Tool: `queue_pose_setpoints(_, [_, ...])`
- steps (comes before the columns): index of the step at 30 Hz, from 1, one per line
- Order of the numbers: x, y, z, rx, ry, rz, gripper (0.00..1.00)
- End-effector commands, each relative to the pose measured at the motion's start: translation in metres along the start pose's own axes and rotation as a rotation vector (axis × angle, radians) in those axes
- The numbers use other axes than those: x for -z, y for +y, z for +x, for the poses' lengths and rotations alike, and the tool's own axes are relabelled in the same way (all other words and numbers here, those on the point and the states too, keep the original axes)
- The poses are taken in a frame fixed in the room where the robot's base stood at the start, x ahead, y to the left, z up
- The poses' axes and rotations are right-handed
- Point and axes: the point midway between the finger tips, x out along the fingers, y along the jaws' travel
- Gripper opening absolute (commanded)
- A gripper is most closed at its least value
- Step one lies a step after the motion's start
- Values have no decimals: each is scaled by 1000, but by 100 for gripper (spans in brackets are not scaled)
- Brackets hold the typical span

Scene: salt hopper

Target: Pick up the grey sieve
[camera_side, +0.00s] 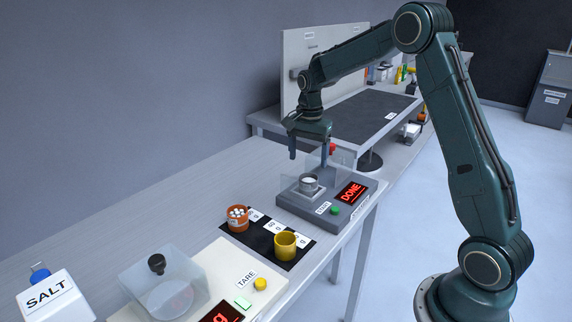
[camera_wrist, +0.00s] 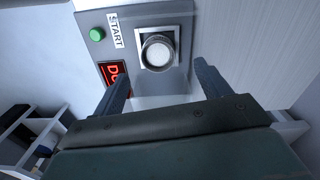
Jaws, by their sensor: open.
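The grey sieve (camera_side: 308,183) is a small round metal cup with white contents. It sits in the square recess of a grey machine (camera_side: 292,204) whose red display reads "DONE". In the wrist view the sieve (camera_wrist: 157,52) shows from above, ahead of my fingertips. My gripper (camera_side: 308,160) is above the machine, pointing down, with its two fingers apart and nothing between them. In the wrist view my open gripper (camera_wrist: 160,77) has one finger on each side of the sieve's line, not touching it.
A clear panel (camera_side: 330,168) stands at the machine's back. An orange container (camera_side: 238,218) with white pieces and a yellow cup (camera_side: 285,246) stand on a black mat (camera_side: 262,238). A scale under a clear cover (camera_side: 165,285) and a SALT box (camera_side: 55,298) are nearer the camera.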

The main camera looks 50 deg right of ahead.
Motion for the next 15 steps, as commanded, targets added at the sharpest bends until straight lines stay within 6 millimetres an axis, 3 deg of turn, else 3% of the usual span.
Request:
queue_pose_setpoints(6, [0,0,24,0,0,0,76])
queue_pose_setpoints(15, [0,0,30,1,1,0,76])
